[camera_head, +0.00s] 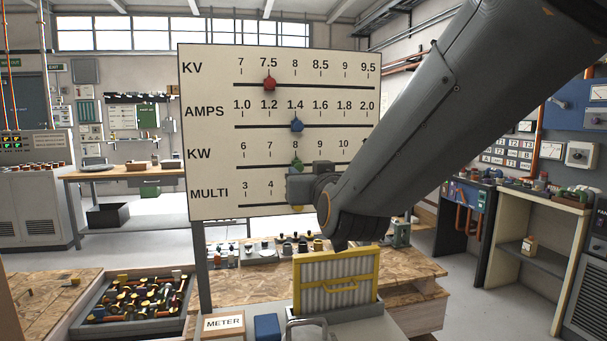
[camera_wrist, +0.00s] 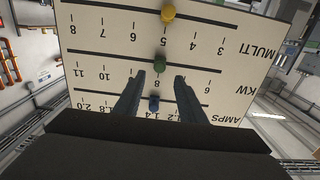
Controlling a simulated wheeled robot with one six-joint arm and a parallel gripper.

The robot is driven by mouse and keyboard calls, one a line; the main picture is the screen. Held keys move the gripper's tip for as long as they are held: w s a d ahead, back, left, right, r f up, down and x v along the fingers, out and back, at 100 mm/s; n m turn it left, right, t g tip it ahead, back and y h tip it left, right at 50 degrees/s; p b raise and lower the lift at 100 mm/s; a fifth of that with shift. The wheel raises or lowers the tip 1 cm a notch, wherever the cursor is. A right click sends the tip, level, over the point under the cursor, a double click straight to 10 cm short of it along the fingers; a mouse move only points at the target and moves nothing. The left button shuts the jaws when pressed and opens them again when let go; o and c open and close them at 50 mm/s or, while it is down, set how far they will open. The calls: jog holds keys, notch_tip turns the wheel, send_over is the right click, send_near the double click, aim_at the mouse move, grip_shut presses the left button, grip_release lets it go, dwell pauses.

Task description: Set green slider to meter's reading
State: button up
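The green slider (camera_head: 297,163) sits on the KW line of the white scale board (camera_head: 222,75), at about 8. It also shows in the wrist view (camera_wrist: 159,62), where the board appears upside down. My gripper (camera_wrist: 160,76) is open, with its fingertips one on each side just short of the green slider. I cannot tell how far they are from the board. In the head view my gripper (camera_head: 302,186) is in front of the board's lower middle.
The red slider (camera_head: 269,83) is at 7.5 on KV and the blue slider (camera_head: 297,125) at 1.4 on AMPS. The yellow slider (camera_wrist: 168,12) is near 5 on MULTI. A yellow-framed filter (camera_head: 338,280) and a parts tray (camera_head: 135,304) stand below.

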jog(key=shift+s+d, duration=0.15)
jog(key=shift+s, duration=0.8)
jog(key=s+d+f+g+h, duration=0.1)
jog(key=s+d+f+g, duration=0.15)
jog(key=f, duration=0.55)
jog(key=s+d+f+g, duration=0.2)
jog(key=d+f+g, duration=0.15)
jog(key=f, duration=0.35)
jog(key=s+d+f+g+h, duration=0.1)
jog(key=s+d+f+g, duration=0.15)
jog(key=f, duration=0.55)
jog(key=s+d+f+g, duration=0.1)
jog(key=s+f+g, duration=0.1)
jog(key=s+f, duration=0.1)
jog(key=s+d+f+m+g, duration=0.1)
jog(key=s+d+f+g, duration=0.1)
jog(key=s+f, duration=0.1)
jog(key=s+d+f+g, duration=0.2)
jog(key=s+f, duration=0.1)
jog(key=s, duration=0.2)
jog(key=shift+m+g+h, duration=0.25)
jog(key=shift+m+h, duration=0.15)
jog(key=s+g, duration=0.1)
jog(key=s, duration=0.1)
jog(key=s+g, duration=0.1)
jog(key=s, duration=0.3)
jog(key=shift+a+f+g, duration=0.1)
jog(key=shift+f+g, duration=0.3)
